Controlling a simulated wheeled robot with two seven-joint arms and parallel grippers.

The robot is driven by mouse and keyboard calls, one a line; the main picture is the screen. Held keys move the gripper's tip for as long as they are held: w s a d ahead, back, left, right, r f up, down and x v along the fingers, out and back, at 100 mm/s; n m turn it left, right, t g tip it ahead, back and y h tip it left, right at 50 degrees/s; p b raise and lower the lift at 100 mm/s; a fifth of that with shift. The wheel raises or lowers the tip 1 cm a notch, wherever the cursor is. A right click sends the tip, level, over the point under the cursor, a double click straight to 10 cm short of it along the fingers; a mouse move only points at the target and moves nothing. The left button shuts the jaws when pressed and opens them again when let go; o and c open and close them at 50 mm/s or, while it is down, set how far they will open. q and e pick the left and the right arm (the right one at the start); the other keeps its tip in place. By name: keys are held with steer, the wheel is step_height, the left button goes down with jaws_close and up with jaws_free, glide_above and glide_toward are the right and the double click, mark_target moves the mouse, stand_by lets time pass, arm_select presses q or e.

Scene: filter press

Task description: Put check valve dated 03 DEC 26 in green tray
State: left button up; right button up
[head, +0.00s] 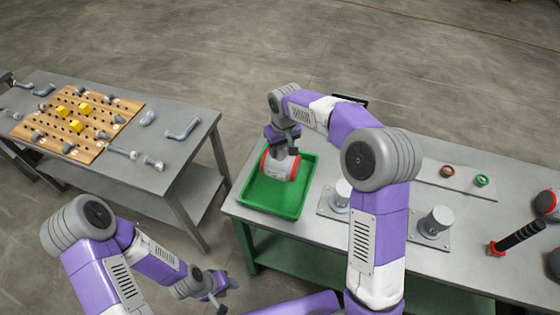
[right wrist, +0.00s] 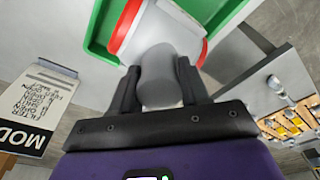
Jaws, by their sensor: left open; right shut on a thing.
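A check valve (head: 280,167) with a pale body and red ends is at the upper part of the green tray (head: 270,200). My right gripper (head: 283,143) is shut on its grey stub from above. In the right wrist view the stub (right wrist: 160,75) sits between the fingers of my right gripper (right wrist: 158,85), and the valve body (right wrist: 162,28) lies against the green tray (right wrist: 98,40). I cannot tell whether the valve touches the tray floor, and no date is readable. My left gripper (head: 215,292) is open and empty, low in front of the tables.
Plates with grey cylinders (head: 435,222) stand right of the tray. A black-handled tool (head: 516,237) and red-ended parts (head: 548,202) are at the far right. A pegboard (head: 75,125) is on the left table. A printed sign (right wrist: 38,105) shows in the right wrist view.

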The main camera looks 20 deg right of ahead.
mark_target(281, 157)
step_height(281, 157, down, 4)
steer(key=shift+f, duration=0.65)
steer(key=shift+b, duration=0.3)
steer(key=o, duration=1.1)
steer(key=shift+o, duration=0.2)
steer(key=r, duration=0.4)
steer(key=s+r+p, duration=0.1)
steer(key=r, duration=0.7)
steer(key=shift+s+d, duration=0.15)
steer(key=shift+s, duration=0.25)
